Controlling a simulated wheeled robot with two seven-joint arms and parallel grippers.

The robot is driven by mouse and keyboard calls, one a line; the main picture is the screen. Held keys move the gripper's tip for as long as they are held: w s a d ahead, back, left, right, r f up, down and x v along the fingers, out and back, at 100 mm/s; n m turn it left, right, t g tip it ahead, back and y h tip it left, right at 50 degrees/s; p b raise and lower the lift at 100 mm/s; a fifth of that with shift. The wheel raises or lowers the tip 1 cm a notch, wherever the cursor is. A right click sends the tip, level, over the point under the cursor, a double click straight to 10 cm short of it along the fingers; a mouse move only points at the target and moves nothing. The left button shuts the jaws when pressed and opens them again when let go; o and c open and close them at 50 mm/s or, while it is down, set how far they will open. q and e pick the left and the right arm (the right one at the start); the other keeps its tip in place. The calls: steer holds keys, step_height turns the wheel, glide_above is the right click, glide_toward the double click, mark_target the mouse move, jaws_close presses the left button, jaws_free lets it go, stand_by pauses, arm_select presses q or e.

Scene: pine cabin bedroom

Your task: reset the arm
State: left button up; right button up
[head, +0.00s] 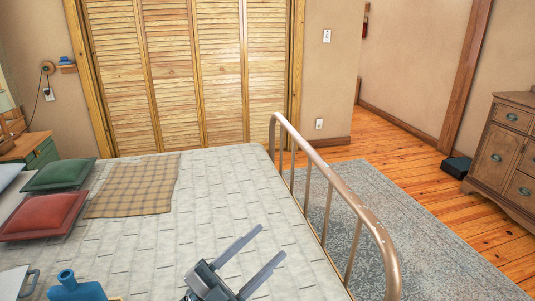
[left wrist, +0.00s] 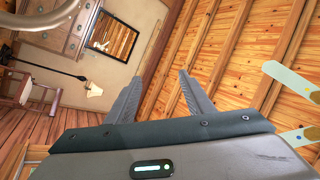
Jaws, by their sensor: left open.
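My left gripper (head: 250,260) shows at the bottom middle of the head view, over the bed. Its two fingers are apart, point up and to the right, and hold nothing. In the left wrist view the same gripper (left wrist: 157,95) is open, with the wooden ceiling and part of the room beyond its fingers. My right gripper is in neither view.
The bed (head: 215,195) has a metal footboard rail (head: 345,195) on its right. On the bed lie a plaid blanket (head: 135,187), a green pillow (head: 58,173), a red pillow (head: 43,213) and a blue bottle (head: 75,288). A rug (head: 420,240) and dresser (head: 508,150) stand right.

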arm_select(q)
steer(key=a+f+n+t+y, duration=0.3)
steer(key=a+f+n+y, duration=1.35)
steer(key=a+y, duration=0.2)
steer(key=s+a+f+n+g, duration=0.1)
steer(key=s+a+f+g, duration=0.15)
steer(key=s+f, duration=0.25)
steer(key=s+a+f+n+g, duration=0.1)
steer(key=s+f+g, duration=0.3)
steer(key=s+f, duration=0.2)
steer(key=s+f+g, duration=0.3)
steer(key=s+f, duration=0.1)
steer(key=s, duration=0.4)
steer(key=s+f+g, duration=0.3)
steer(key=s+g, duration=0.1)
steer(key=s, duration=0.5)
steer(key=w+d+f+t+p, duration=0.1)
steer(key=d+f, duration=0.1)
steer(key=f, duration=1.3)
steer(key=w+d+f+t+h+p, duration=0.1)
steer(key=d+f+p, duration=0.1)
steer(key=f, duration=1.4)
steer(key=shift+m, duration=0.35)
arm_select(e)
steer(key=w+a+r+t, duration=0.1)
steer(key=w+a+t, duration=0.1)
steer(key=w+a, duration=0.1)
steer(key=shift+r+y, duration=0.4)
